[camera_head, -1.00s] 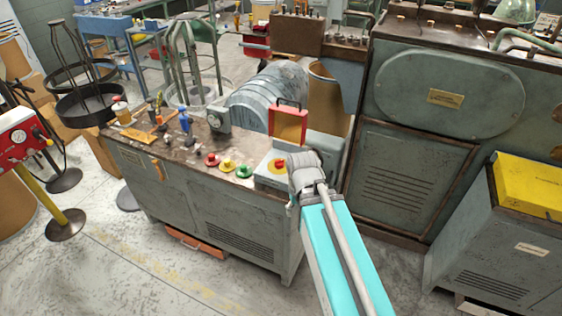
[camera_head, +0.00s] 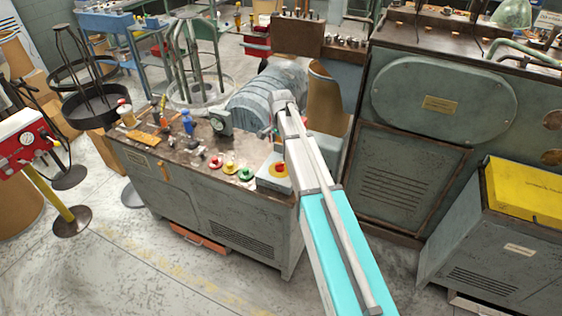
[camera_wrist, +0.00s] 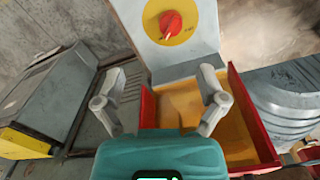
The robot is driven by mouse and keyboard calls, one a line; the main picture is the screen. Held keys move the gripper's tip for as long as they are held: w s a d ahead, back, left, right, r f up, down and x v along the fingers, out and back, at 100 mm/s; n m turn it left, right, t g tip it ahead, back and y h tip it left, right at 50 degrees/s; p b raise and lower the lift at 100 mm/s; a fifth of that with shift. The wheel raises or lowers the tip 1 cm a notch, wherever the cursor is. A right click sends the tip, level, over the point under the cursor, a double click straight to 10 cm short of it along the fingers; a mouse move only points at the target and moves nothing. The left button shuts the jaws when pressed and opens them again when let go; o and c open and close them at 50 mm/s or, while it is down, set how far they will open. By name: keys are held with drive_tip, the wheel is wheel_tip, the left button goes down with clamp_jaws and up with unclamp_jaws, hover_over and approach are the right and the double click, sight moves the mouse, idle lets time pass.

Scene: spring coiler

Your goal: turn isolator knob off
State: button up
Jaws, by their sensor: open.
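The isolator knob (camera_wrist: 172,22) is red and sits on a yellow disc on a pale grey box (camera_wrist: 205,48), at the top of the wrist view. A white mark shows at the knob's lower left; the small lettering is unreadable. In the head view the knob (camera_head: 280,168) is at the right end of the bench, just left of my arm. My gripper (camera_wrist: 161,74) is open and empty, its fingers apart and short of the knob in the wrist picture. In the head view my arm largely hides the gripper.
A red-edged yellow tray-like part (camera_wrist: 236,115) lies below the grey box in the wrist view, behind my fingers. Red, yellow and green buttons (camera_head: 229,168) and a dial gauge (camera_head: 220,121) stand on the bench (camera_head: 180,165). A large grey cabinet (camera_head: 415,170) stands right of my arm.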

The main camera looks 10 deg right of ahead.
sight(280, 164)
drive_tip(key=shift+w+r+m, duration=0.15)
drive_tip(key=shift+w+m, duration=0.05)
drive_tip(key=shift+w, duration=0.35)
drive_tip(key=shift+w+r+m, duration=0.15)
drive_tip(key=shift+w+m, duration=0.05)
drive_tip(key=shift+w, duration=0.35)
drive_tip(key=shift+f, duration=0.2)
wheel_tip(280, 164, down, 13)
drive_tip(key=b, duration=1.3)
drive_tip(key=shift+s+f+b, duration=0.1)
drive_tip(key=shift+f+b, duration=0.1)
drive_tip(key=shift+b, duration=0.1)
drive_tip(key=c, duration=1)
drive_tip(key=shift+d, duration=0.15)
drive_tip(key=shift+c, duration=0.7)
